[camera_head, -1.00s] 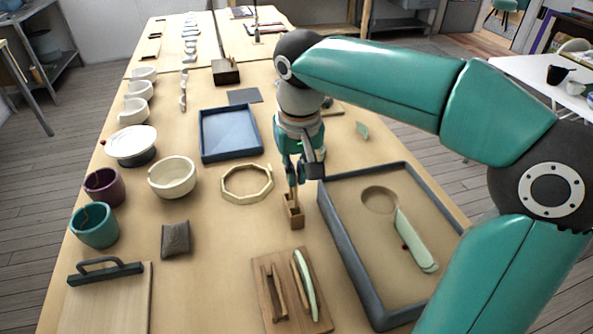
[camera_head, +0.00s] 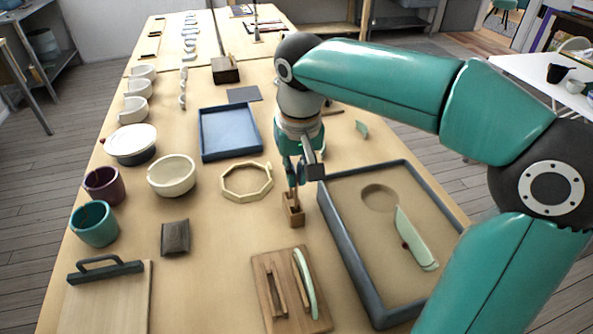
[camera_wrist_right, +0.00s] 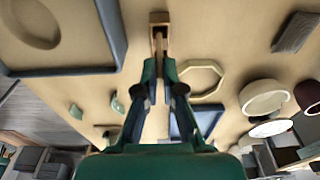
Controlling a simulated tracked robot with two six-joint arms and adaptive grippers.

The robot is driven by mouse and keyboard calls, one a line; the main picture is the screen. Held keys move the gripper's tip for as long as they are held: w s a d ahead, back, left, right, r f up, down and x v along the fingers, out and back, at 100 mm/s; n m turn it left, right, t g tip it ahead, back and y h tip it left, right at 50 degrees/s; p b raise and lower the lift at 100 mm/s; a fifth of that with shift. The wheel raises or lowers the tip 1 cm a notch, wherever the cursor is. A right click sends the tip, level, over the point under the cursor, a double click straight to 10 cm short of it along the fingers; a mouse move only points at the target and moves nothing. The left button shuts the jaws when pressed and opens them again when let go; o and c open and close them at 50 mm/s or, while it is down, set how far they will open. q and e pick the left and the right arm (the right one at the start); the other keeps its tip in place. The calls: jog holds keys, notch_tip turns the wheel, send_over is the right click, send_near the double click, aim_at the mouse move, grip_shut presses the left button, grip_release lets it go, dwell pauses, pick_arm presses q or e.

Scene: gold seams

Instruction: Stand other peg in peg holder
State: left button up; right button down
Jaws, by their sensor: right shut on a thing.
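The small wooden peg holder (camera_head: 294,216) stands on the table left of the grey-rimmed tray; it also shows at the top of the right wrist view (camera_wrist_right: 159,17). My right gripper (camera_head: 296,183) is just above the holder, pointing down, shut on a thin wooden peg (camera_head: 295,199). The peg is upright and its lower end meets the top of the holder; I cannot tell how deep it sits. In the right wrist view, the fingertips (camera_wrist_right: 159,62) close around the peg. A second peg cannot be made out. My left gripper is not in view.
The grey-rimmed tray (camera_head: 349,249) with a pale green shard stands close on the right. A wooden octagonal ring (camera_head: 228,194) lies left of the holder. A wooden stand (camera_head: 262,284) with a curved shard is nearer. A blue tray (camera_head: 203,136) lies behind.

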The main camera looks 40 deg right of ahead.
aim_at(296, 188)
jog(key=shift+f+b, duration=1.6)
jog(key=shift+f, duration=0.6)
dwell(1.5)
jog(key=c, duration=1.2)
grip_release()
jog(key=o, duration=0.5)
jog(key=shift+c, duration=0.2)
jog(key=shift+r, duration=0.2)
notch_tip(296, 188, up, 6)
jog(key=p, duration=0.6)
jog(key=shift+f, duration=0.15)
